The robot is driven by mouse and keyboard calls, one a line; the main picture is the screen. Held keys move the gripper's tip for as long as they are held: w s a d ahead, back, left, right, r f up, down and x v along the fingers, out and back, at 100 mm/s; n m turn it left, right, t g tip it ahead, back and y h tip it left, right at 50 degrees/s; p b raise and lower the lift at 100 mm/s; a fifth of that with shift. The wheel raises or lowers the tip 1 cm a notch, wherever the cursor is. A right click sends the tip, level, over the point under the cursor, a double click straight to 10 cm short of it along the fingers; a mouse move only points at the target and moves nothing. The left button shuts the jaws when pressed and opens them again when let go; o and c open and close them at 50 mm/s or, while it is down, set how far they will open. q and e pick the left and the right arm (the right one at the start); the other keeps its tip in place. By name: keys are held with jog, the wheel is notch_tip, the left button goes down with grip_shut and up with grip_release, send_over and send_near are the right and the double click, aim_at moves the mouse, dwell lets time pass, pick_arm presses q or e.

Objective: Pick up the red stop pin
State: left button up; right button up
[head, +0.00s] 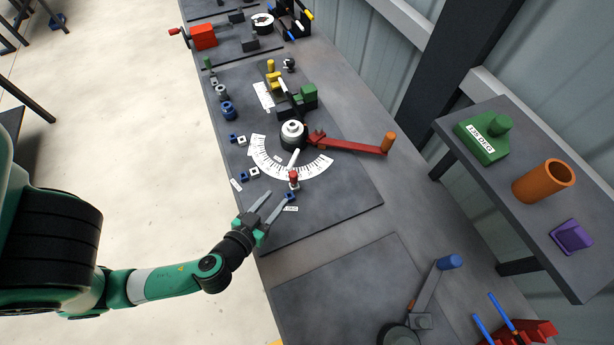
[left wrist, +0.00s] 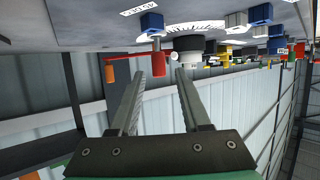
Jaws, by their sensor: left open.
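The red stop pin (head: 294,176) stands upright at the near edge of the white graduated arc (head: 275,168) on the dark bench plate. My left gripper (head: 276,199) is open and empty, just short of the pin and low over the plate. In the left wrist view, the red pin (left wrist: 158,64) shows beyond the two spread fingertips (left wrist: 160,72), roughly between them and not touching as far as I can see. My right gripper is not in view.
The near plate (head: 340,290) has bare room.

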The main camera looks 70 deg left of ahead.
aim_at(294, 182)
pick_arm(q)
jog(key=shift+s, duration=0.3)
jog(key=f+b, duration=0.1)
jog(key=b, duration=0.1)
jog(key=w+a+f+b, duration=0.1)
jog(key=b, duration=0.2)
jog(key=shift+w, duration=0.25)
jog(key=w+a, duration=0.2)
jog(key=w, duration=0.1)
jog(key=shift+a+f+p, duration=0.1)
jog(key=shift+p, duration=0.2)
jog(key=shift+d+f+b+x, duration=0.1)
jog(key=shift+f+b+x, duration=0.05)
jog(key=shift+x, duration=0.85)
jog(key=shift+d+f+b+x, duration=0.1)
jog(key=shift+f+x, duration=0.05)
jog(key=shift+x, duration=0.85)
jog(key=shift+d+f+b+x, duration=0.1)
jog(key=shift+f+b+x, duration=0.05)
jog(key=shift+x, duration=0.85)
jog(key=shift+c, duration=0.3)
grip_shut()
